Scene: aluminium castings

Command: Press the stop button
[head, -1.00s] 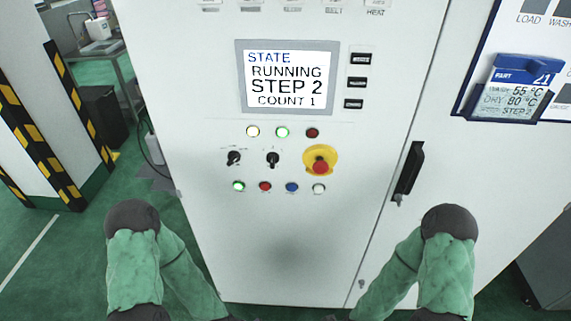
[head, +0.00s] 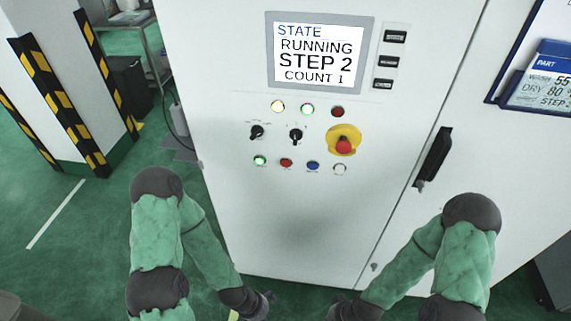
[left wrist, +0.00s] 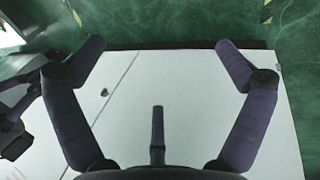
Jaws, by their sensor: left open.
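The white cabinet's control panel is in the head view. A red button (head: 286,162) is in the lower row between a lit green button (head: 260,160) and a blue button (head: 313,165). A large red mushroom button (head: 343,146) on a yellow base is above and right of that row. The button labels are too small to read. My left gripper (head: 266,302) is low in front of the cabinet, well below the buttons. In the left wrist view its fingers (left wrist: 160,45) are spread and empty. My right gripper (head: 336,308) shows only partly at the bottom edge, its fingers unclear.
The screen (head: 318,52) reads RUNNING, STEP 2, COUNT 1. Two black selector knobs (head: 296,136) are above the lower row. A black door handle (head: 434,157) stands out at the right. A striped pillar (head: 55,90) is at the left. The space before the panel is clear.

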